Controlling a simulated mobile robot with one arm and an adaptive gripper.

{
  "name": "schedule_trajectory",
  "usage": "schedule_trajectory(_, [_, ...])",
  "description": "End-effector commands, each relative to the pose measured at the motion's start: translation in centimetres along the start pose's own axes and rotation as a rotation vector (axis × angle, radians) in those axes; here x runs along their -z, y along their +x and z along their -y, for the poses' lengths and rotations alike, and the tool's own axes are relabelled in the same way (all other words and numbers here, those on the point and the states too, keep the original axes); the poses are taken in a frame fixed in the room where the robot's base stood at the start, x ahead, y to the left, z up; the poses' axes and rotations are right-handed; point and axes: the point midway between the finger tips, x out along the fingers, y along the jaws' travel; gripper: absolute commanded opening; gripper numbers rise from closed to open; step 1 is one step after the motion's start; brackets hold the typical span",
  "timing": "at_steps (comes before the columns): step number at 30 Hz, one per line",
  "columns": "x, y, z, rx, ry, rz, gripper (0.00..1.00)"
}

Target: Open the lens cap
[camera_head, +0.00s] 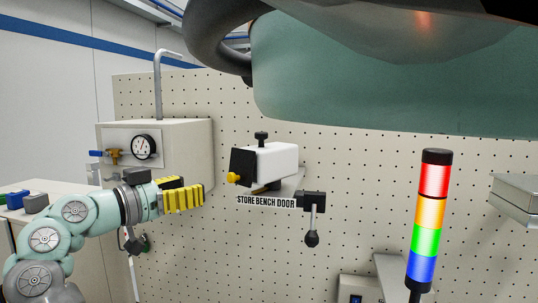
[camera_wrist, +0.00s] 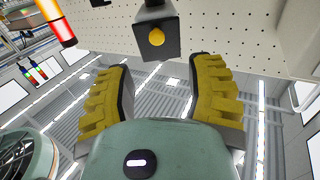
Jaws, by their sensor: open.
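A white camera-like box (camera_head: 272,161) is mounted on the pegboard wall in the head view. Its front end carries a black square cap (camera_head: 242,167) with a yellow knob (camera_head: 233,177). In the wrist view the black cap (camera_wrist: 150,60) is ahead of my fingers, with its yellow knob (camera_wrist: 156,37) facing me. My gripper (camera_head: 188,195) has yellow ribbed fingers and is open and empty. It is to the left of the cap and slightly lower in the head view, with a gap between. In the wrist view my gripper (camera_wrist: 160,75) has its fingers spread apart, short of the cap.
A grey cabinet with a gauge (camera_head: 143,147) stands behind my gripper. A black lever handle (camera_head: 312,220) hangs right of the "STORE BENCH DOOR" label (camera_head: 266,202). A lit signal tower (camera_head: 429,225) stands farther right. A large green shape (camera_head: 390,95) fills the upper right.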

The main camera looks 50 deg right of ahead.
Motion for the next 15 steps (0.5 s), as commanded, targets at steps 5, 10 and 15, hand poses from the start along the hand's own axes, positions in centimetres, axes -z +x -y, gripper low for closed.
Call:
schedule_trajectory(5, [0.6,3.3,-0.7,-0.021,-0.003,0.005,0.53])
schedule_trajectory(10, [0.6,5.8,-0.7,-0.020,-0.005,0.005,0.53])
schedule_trajectory(15, [0.4,7.9,-0.7,-0.017,-0.004,0.003,0.53])
